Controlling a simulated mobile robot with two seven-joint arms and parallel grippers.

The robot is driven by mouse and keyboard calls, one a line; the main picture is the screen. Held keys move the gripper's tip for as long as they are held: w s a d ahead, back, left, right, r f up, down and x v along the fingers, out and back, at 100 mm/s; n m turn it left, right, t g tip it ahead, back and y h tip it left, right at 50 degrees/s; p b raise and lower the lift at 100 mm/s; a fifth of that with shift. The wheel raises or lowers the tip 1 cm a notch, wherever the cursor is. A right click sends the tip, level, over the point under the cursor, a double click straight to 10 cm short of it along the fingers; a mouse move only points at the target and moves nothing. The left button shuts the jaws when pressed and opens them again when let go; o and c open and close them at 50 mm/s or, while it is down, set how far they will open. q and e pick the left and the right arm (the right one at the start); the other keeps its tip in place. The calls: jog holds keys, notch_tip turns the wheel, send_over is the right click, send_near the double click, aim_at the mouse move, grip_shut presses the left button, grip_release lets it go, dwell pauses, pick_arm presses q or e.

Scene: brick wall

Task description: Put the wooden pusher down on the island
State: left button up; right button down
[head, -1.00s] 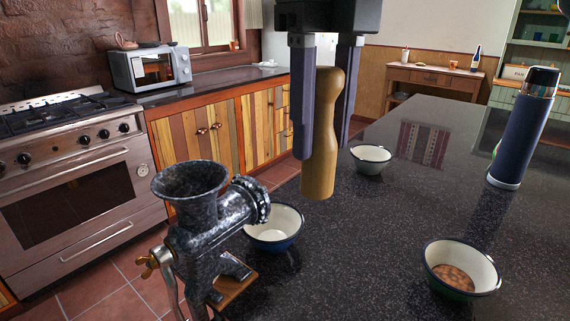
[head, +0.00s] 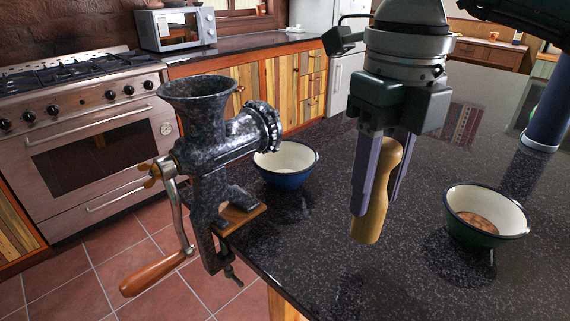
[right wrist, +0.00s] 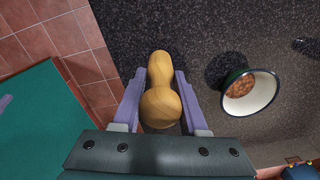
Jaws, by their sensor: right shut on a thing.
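The wooden pusher (head: 371,218) is a light-brown rounded stick, upright with a slight tilt. My right gripper (head: 375,205) is shut on it, a finger on each side. The pusher also shows between the fingers in the right wrist view (right wrist: 160,95). Its lower end is over the dark speckled island (head: 330,270); I cannot tell for sure whether it touches the top. My left gripper is not in view.
A dark metal grinder (head: 208,150) is clamped at the island's left edge. An empty bowl (head: 287,165) stands behind it. A bowl with brown contents (head: 486,218) stands right of the pusher. Bare top lies in front.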

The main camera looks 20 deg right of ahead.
aim_at(387, 143)
jog(key=shift+f, duration=2.35)
jog(key=shift+f, duration=0.25)
jog(key=shift+c, duration=2.2)
grip_release()
jog(key=shift+r, duration=0.1)
notch_tip(387, 143, up, 12)
jog(key=shift+r+b, duration=0.2)
jog(key=shift+b, duration=0.2)
